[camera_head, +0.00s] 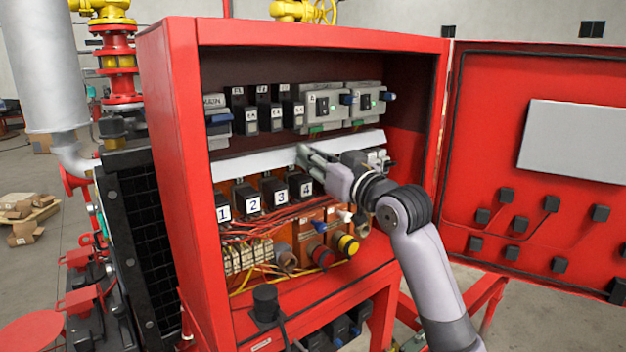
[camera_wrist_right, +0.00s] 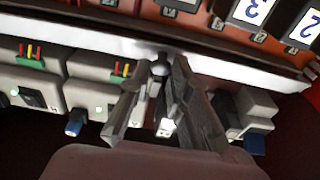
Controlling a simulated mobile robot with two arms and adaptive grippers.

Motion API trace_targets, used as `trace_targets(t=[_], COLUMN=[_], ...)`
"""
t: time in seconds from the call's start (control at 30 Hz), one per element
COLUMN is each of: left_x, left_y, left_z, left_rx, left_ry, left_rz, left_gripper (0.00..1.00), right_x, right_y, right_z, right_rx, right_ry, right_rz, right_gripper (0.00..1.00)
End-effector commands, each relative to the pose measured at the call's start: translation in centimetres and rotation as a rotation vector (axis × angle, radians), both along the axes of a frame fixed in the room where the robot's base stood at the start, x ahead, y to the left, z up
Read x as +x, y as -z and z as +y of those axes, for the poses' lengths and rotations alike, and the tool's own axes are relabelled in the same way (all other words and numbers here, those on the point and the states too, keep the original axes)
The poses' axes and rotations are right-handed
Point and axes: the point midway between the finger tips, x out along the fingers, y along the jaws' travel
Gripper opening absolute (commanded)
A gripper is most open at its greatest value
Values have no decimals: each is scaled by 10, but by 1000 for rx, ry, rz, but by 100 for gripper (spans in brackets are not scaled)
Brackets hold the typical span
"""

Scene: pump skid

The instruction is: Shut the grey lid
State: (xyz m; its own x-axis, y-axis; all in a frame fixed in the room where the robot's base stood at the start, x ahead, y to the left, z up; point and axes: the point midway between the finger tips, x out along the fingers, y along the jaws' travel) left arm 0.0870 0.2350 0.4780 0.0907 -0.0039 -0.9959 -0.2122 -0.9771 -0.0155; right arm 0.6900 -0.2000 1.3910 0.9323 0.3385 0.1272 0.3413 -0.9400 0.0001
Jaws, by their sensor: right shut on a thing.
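The grey lid (camera_head: 245,163) is a long pale strip across the inside of the open red cabinet, between the upper and lower device rows. It appears tilted outward. It also crosses the top of the right wrist view (camera_wrist_right: 60,38). My right gripper (camera_head: 304,154) is at the middle of the strip. In the right wrist view its fingers (camera_wrist_right: 158,72) are closed around a small knob-like part at the lid's edge. The fingers partly hide that part. My left gripper is not in view.
The red cabinet (camera_head: 172,130) has its door (camera_head: 490,100) swung open to the right. Grey modules (camera_head: 318,105) sit above the lid. Numbered black blocks (camera_head: 275,192), red wires and connectors sit close below it. Yellow and red piping (camera_head: 118,60) stands at left.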

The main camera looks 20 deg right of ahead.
Motion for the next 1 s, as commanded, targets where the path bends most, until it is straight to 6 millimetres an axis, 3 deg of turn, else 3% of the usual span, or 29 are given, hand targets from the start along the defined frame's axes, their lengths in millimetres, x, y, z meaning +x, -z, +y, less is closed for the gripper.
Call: trace_targets(t=[0.03, 0.4, 0.7, 1.0], left_x=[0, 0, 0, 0], left_y=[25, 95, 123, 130], left_z=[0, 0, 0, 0], left_rx=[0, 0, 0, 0], left_ry=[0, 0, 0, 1], left_rz=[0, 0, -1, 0], left_gripper=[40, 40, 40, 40], right_x=[1, 7, 11, 13], right_y=[17, 29, 30, 28], right_z=[0, 2, 4, 5], right_rx=[17, 119, 168, 184], right_ry=[0, 1, 0, 0], right_rz=[-43, -328, -462, -504], right_gripper=[0, 0, 0, 0])
